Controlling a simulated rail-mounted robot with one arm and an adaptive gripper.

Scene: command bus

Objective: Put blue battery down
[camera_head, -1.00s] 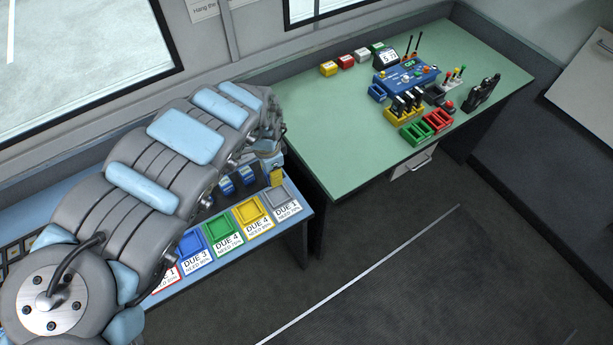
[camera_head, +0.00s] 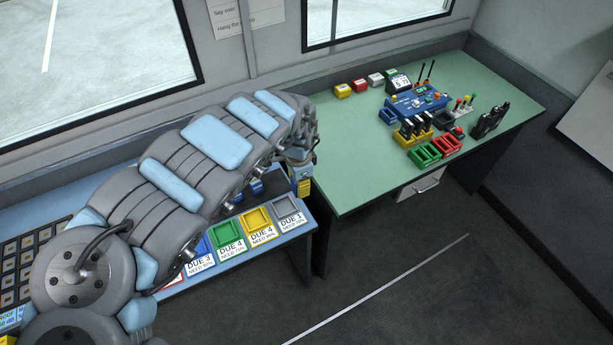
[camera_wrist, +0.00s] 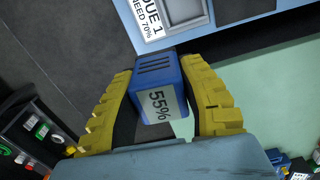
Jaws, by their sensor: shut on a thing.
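A blue battery (camera_wrist: 158,103) with a "55%" label is between the yellow fingers of my gripper (camera_wrist: 157,70) in the wrist view. My gripper is shut on it. In the head view my gripper (camera_head: 304,187) hangs at the right end of the blue bench, close to the gap before the green table (camera_head: 350,180). The battery is hard to make out there. The grey tray (camera_head: 289,212) marked "DUE 1, NEED 70%" is just below my gripper in the picture. Yellow (camera_head: 257,220), green (camera_head: 229,227) and blue (camera_head: 201,246) trays stand in a row to its left.
The green table bears a blue console (camera_head: 416,103), a yellow rack (camera_head: 408,138) with dark batteries, a small blue tray (camera_head: 388,117), green (camera_head: 424,155) and red (camera_head: 446,144) trays, and radios (camera_head: 489,120). Its left part is clear. Small coloured blocks line the back.

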